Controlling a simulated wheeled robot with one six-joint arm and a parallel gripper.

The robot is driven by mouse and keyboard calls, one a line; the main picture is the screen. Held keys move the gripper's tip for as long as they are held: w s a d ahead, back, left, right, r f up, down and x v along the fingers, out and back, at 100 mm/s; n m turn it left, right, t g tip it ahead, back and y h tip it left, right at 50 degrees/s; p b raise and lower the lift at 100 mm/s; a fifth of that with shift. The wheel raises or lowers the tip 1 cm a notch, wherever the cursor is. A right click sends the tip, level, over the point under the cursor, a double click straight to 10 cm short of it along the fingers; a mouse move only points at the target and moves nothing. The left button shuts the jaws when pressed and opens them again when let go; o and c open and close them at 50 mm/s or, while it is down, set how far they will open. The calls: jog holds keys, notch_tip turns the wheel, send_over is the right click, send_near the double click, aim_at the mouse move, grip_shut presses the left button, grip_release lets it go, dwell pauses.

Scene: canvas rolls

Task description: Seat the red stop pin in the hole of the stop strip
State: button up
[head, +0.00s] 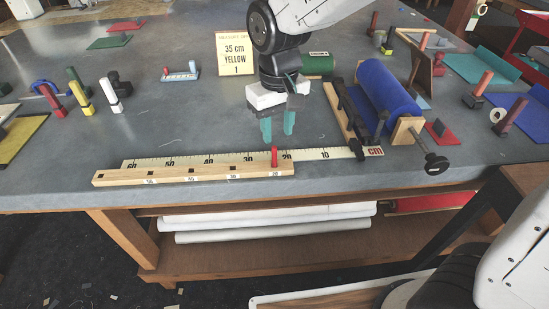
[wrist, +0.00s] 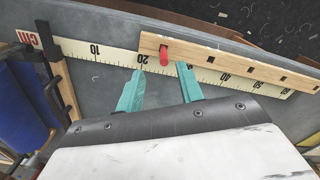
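The red stop pin (head: 275,157) stands upright at the right end of the wooden stop strip (head: 190,174), at the hole labelled 20. In the wrist view the red pin (wrist: 164,56) shows at that end of the strip (wrist: 225,62); its lower end is hidden, so how deep it sits cannot be told. The strip's other holes look dark and empty. My gripper (head: 277,136) is open and empty above and behind the pin, its teal fingers apart. In the wrist view my gripper (wrist: 160,70) has its fingertips on either side of the pin's line, short of it.
A printed ruler (head: 325,154) lies behind the strip. A blue canvas roll (head: 388,88) in a wooden cradle stands to the right. A sign (head: 237,54) reads "35 cm YELLOW 1". Coloured pegs (head: 78,92) stand at left. The table's front edge is close to the strip.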

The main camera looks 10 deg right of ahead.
aim_at(274, 147)
jog(key=shift+w+a+f, duration=0.1)
jog(key=shift+a+f, duration=0.3)
jog(key=shift+a, duration=0.05)
jog(key=shift+a+f, duration=0.1)
jog(key=shift+f, duration=0.3)
jog(key=f, duration=0.7)
jog(key=shift+d, duration=0.2)
grip_shut()
